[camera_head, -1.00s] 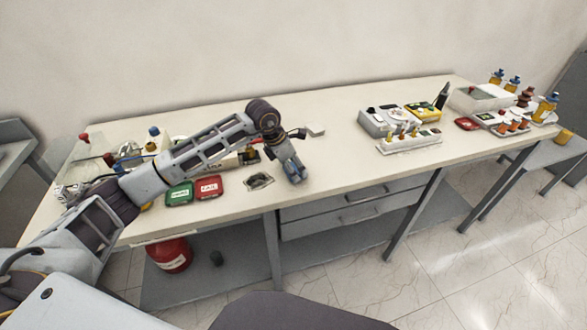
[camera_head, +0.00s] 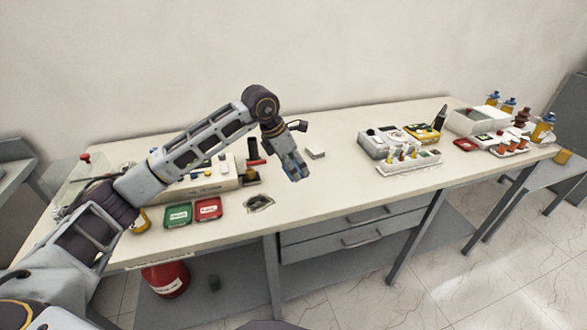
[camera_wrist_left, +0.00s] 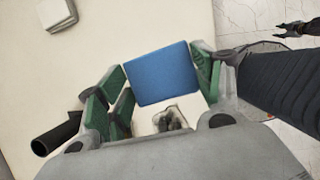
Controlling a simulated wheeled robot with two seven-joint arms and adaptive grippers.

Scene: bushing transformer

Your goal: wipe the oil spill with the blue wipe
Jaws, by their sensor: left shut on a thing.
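The blue wipe (camera_wrist_left: 165,74) is a flat blue square between the green finger pads of my left gripper (camera_wrist_left: 160,80). The gripper is shut on it. In the head view my left gripper (camera_head: 293,170) is over the table, up and right of the oil spill in the picture. The oil spill (camera_head: 260,203) is a dark, glossy patch near the table's front edge. In the left wrist view the oil spill (camera_wrist_left: 172,119) shows just below the wipe, partly hidden by the gripper. A dark pronged shape (camera_wrist_left: 290,29) at the wrist view's top right may be my right gripper; its opening is unclear.
Green (camera_head: 178,215) and red (camera_head: 208,208) trays lie left of the spill. A small white block (camera_head: 315,152) lies behind the gripper. Devices and a white rack (camera_head: 410,162) stand further right. The table (camera_head: 325,195) is clear between the spill and the rack.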

